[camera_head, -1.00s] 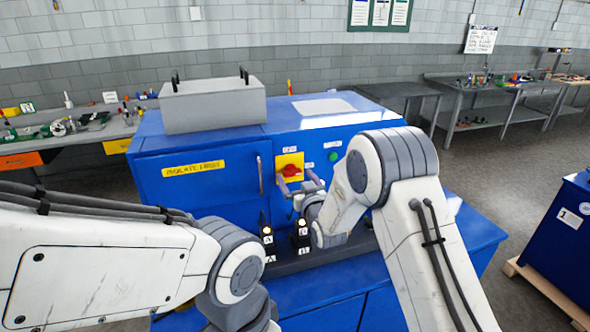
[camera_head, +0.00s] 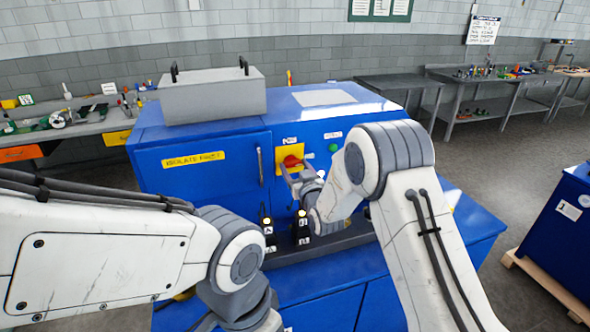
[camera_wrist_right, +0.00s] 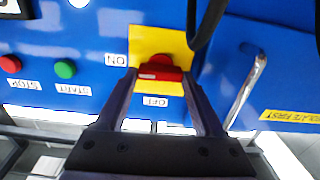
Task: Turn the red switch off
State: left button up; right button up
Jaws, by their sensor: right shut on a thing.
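The red switch (camera_head: 291,161) is a rotary knob on a yellow plate on the front of the blue machine. In the right wrist view its red handle (camera_wrist_right: 160,74) sits between the two fingertips. My right gripper (camera_head: 288,173) is shut on this handle, reaching it from the front; it also shows in the right wrist view (camera_wrist_right: 160,84). An OFF label (camera_wrist_right: 156,101) and an ON label (camera_wrist_right: 117,60) stand beside the plate. The fingers partly cover the switch in the head view. My left arm crosses the lower left; its gripper is out of view.
A green button (camera_head: 333,148) is right of the switch, and a red stop button (camera_wrist_right: 10,64) shows in the wrist view. A vertical door handle (camera_head: 260,166) is close on the left. Small black levers (camera_head: 302,229) stand below. A grey lidded box (camera_head: 211,96) sits on top.

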jog(key=shift+s+a+f+n+b, duration=0.15)
jog(key=shift+n+b, duration=4.3)
jog(key=shift+b, duration=2.25)
jog(key=shift+w+a+f+n+b, duration=0.1)
jog(key=shift+n+b, duration=4.35)
jog(key=shift+b, duration=2.2)
jog(key=o, duration=1.4)
jog(key=b+v, duration=0.3)
jog(key=v, duration=0.7)
jog(key=shift+s+r+b, duration=0.1)
jog(key=shift+b, duration=0.2)
jog(key=shift+s, duration=0.2)
